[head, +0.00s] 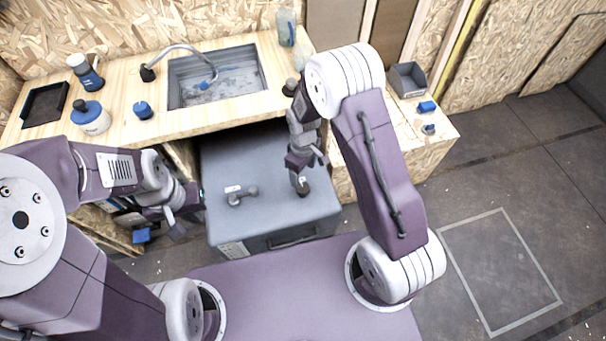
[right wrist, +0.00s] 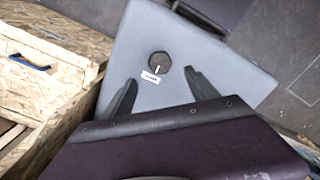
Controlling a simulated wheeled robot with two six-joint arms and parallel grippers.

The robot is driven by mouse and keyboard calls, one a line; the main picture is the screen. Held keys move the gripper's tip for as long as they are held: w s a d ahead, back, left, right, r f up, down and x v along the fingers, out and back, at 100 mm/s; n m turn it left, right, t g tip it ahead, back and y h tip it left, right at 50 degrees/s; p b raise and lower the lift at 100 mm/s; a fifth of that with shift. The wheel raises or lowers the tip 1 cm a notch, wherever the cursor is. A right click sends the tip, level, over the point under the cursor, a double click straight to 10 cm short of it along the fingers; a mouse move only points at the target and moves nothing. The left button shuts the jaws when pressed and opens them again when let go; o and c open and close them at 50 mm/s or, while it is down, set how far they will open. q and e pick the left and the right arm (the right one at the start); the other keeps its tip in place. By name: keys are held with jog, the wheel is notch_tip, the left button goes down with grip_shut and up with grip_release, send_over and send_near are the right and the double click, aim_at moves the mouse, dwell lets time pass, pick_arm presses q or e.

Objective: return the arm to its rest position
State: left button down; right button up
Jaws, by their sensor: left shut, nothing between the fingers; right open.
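My right arm arches over from the right, and its gripper (head: 309,172) hangs above the grey chest (head: 270,225). In the right wrist view this gripper (right wrist: 162,92) has its two dark fingers spread apart, with nothing between them. The chest's lid (right wrist: 200,55) lies below them. My left gripper (head: 172,225) is low at the left, beside the chest's left side. It is shut and empty, partly hidden by its own wrist.
The wooden counter (head: 225,115) behind has a sink (head: 215,78), bottles and blue items. A grey bin (head: 407,80) stands on the right-hand counter. The floor at right, with a marked rectangle (head: 500,270), is clear.

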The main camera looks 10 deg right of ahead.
dwell(0.3)
jog(key=s+d+r+m+t+p, duration=0.1)
jog(key=d+r+m+t+p, duration=0.3)
jog(key=r, duration=1.2)
jog(key=s+d+m+g, duration=0.1)
jog(key=s+m, duration=0.1)
jog(key=s, duration=0.4)
jog(key=s+d+m+g+b, duration=0.1)
jog(key=s+m, duration=0.1)
jog(key=s, duration=0.4)
jog(key=shift+m+g, duration=0.3)
jog(key=shift+g, duration=0.1)
